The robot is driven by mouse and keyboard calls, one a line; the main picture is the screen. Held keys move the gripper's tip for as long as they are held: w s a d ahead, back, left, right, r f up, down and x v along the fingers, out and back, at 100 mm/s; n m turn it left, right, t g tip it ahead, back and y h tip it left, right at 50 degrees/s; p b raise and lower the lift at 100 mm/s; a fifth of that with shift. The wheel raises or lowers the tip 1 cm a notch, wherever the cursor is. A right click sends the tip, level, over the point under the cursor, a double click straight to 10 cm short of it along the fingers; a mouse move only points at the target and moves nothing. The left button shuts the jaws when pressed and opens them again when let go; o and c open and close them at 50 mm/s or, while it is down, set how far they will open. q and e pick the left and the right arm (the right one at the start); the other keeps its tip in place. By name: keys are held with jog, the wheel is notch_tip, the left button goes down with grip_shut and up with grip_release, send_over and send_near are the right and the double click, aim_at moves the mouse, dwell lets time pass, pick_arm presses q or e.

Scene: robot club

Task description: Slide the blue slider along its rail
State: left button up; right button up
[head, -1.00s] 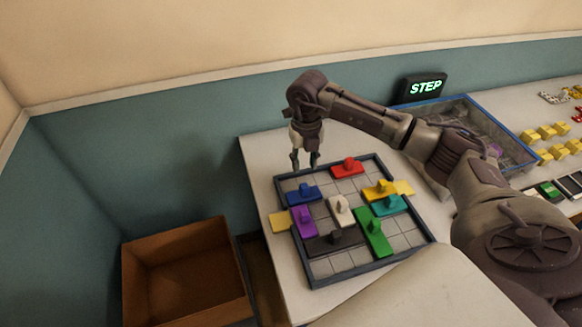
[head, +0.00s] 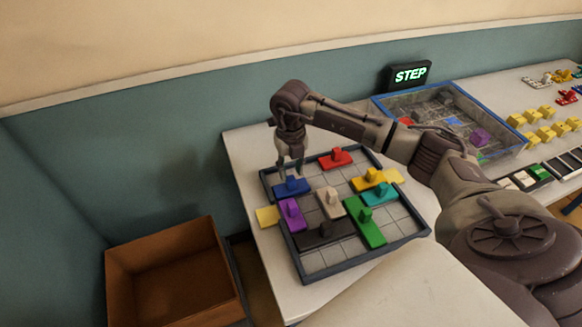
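The blue slider (head: 291,186), a flat block with an upright knob, lies in the upper left of the dark-framed puzzle board (head: 330,269) on the white table. My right gripper (head: 289,172) points down at the blue slider, its fingers at the knob. The fingers look spread, with the knob between or just behind them; I cannot tell whether they touch it. A purple slider (head: 291,213) lies just below the blue one, and a red slider (head: 335,158) lies up and to the right. My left gripper is not in view.
White (head: 330,202), green (head: 367,228), black (head: 327,235), teal (head: 381,194) and yellow (head: 369,180) sliders share the board. A blue-rimmed tray (head: 457,85) and a lit STEP sign (head: 410,75) stand behind. An open brown box (head: 175,282) is left of the table.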

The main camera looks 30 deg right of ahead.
aim_at(291, 178)
jog(key=shift+f+b, duration=1.35)
jog(key=shift+f, duration=0.6)
